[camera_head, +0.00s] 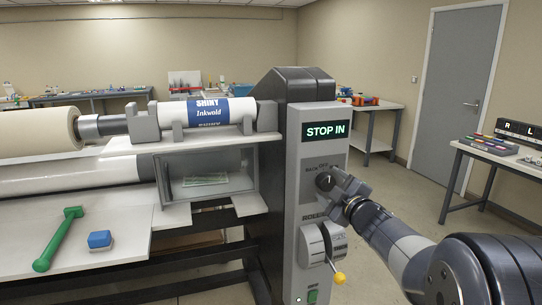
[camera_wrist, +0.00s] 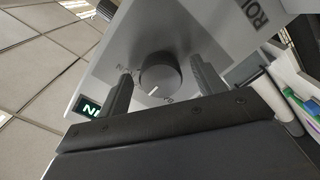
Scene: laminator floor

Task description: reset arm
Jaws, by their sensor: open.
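My gripper (camera_head: 338,184) is at the laminator's control panel (camera_head: 310,160), in front of a round black knob (camera_head: 325,181). In the wrist view my gripper (camera_wrist: 160,85) is open, with one finger on each side of the knob (camera_wrist: 160,75). The knob has a white pointer line. I cannot tell whether the fingers touch it. My arm (camera_head: 400,240) reaches in from the lower right. The display (camera_head: 326,132) above the knob reads "STOP IN".
Below the knob is a lever with a yellow ball (camera_head: 339,278). A roll labelled "SHINY Inkwald" (camera_head: 207,112) lies across the machine. A green tool (camera_head: 58,238) and a blue block (camera_head: 99,239) lie on the left bed. Tables line the walls; floor shows at right.

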